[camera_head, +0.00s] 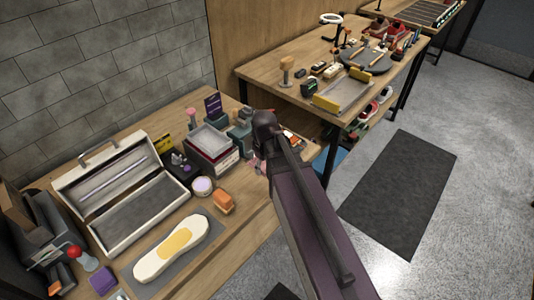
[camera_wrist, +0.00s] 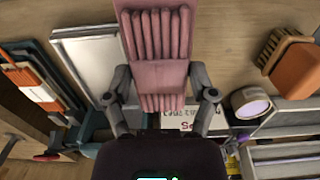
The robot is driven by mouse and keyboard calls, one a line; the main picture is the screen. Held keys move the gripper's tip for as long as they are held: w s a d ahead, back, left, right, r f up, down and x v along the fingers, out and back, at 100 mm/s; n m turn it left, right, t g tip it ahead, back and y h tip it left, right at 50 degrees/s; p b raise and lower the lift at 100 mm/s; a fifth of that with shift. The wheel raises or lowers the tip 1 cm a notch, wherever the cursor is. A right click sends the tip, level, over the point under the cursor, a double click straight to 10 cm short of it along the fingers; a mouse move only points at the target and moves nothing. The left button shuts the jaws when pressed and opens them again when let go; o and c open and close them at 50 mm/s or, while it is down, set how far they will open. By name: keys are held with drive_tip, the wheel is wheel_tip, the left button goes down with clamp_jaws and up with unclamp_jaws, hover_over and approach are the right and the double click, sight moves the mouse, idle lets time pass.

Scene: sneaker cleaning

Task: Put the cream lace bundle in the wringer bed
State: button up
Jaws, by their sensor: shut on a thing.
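A dusty-pink, ribbed lace bundle (camera_wrist: 158,78) with a flat band around its middle is held in my gripper (camera_wrist: 161,82), its fingers shut on the two sides. It looks pink rather than cream. In the camera_head view my arm hides most of the gripper, which is over the right end of the near bench (camera_head: 240,228). No cream bundle is clearly seen. I cannot tell for sure which thing is the wringer bed; a shallow grey tray with yellow end bars (camera_head: 345,95) lies on the far bench.
An open metal case (camera_head: 130,215), a white shoe sole piece with a yellow patch (camera_head: 172,248), a round jar (camera_head: 203,186), an orange brush (camera_head: 223,201) and a stacked pale tray (camera_head: 209,141) crowd the near bench. Floor shows between the far bench and a dark mat (camera_head: 400,190).

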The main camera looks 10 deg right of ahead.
drive_tip(key=w+d, duration=0.1)
drive_tip(key=w, duration=0.2)
drive_tip(key=w+d, duration=0.1)
drive_tip(key=w, duration=0.2)
drive_tip(key=w+d+f, duration=0.1)
drive_tip(key=w, duration=0.2)
drive_tip(key=shift+b, duration=0.35)
drive_tip(key=shift+w+d, duration=0.25)
drive_tip(key=shift+w, duration=0.35)
wheel_tip(320, 180, down, 4)
drive_tip(key=b, duration=0.3)
drive_tip(key=shift+r+b, duration=0.2)
drive_tip(key=shift+b, duration=0.15)
drive_tip(key=shift+f, duration=0.15)
drive_tip(key=o, duration=1)
drive_tip(key=shift+o, duration=0.2)
drive_tip(key=shift+r, duration=0.2)
wheel_tip(320, 180, up, 12)
drive_tip(key=p, duration=1.2)
